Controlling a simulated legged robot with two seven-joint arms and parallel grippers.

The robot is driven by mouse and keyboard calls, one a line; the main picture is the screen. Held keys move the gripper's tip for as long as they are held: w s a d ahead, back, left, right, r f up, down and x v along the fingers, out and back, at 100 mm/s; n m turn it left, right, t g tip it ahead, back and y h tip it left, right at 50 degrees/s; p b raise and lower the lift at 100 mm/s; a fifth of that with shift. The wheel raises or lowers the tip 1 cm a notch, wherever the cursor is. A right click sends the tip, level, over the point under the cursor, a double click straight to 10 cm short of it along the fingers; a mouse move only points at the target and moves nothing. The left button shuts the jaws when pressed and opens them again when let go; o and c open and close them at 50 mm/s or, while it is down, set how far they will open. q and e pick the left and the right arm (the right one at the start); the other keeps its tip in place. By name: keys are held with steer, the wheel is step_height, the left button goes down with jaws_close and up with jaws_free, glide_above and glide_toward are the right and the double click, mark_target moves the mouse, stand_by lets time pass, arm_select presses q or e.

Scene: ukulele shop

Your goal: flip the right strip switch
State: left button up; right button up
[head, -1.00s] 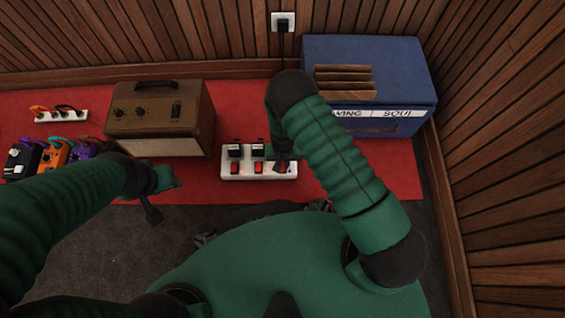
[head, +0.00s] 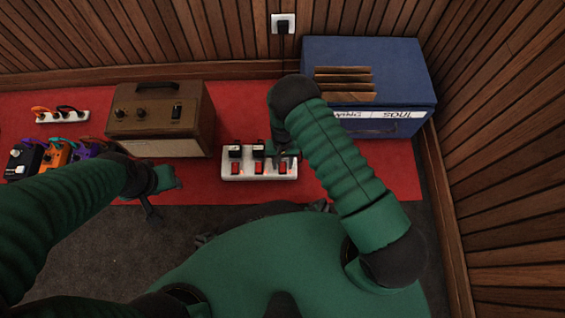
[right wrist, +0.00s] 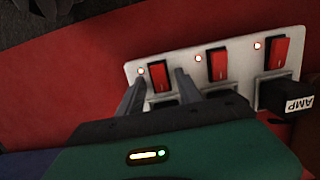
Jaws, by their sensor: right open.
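The white power strip (head: 229,176) lies on the red carpet with three red rocker switches in a row. The right switch (head: 283,168) is at the strip's right end in the head view. In the right wrist view, seen from the opposite side, that switch (right wrist: 159,78) is leftmost, with a small light glowing beside it. My right gripper (head: 287,155) is open over the strip's right end. In the right wrist view its fingertips (right wrist: 160,76) stand on either side of the right switch; contact cannot be told. My left gripper (head: 157,190) hangs far left of the strip, jaws unclear.
Black plugs sit along the strip's far side, one labelled AMP (right wrist: 290,96). A brown amplifier (head: 160,120) stands to the left and a blue record crate (head: 400,70) behind right. Several pedals (head: 55,155) lie far left. Dark floor lies in front of the carpet.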

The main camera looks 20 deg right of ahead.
step_height(320, 180, up, 17)
steer(key=w+p, duration=0.2)
steer(key=p, duration=0.8)
steer(key=shift+w+d+f, duration=0.2)
steer(key=shift+w+d, duration=0.05)
steer(key=shift+d, duration=0.1)
steer(key=s+d+r+n+t+p, duration=0.1)
steer(key=s+d+r+t+p, duration=0.15)
steer(key=r, duration=1.55)
steer(key=s+d+r+n+t+p, duration=0.15)
steer(key=s+d+r, duration=0.25)
steer(key=s+r, duration=0.7)
step_height(320, 180, up, 39)
steer(key=w+p, duration=0.1)
steer(key=p, duration=3.6)
steer(key=shift+a+f+n, duration=0.2)
steer(key=shift+n, duration=0.15)
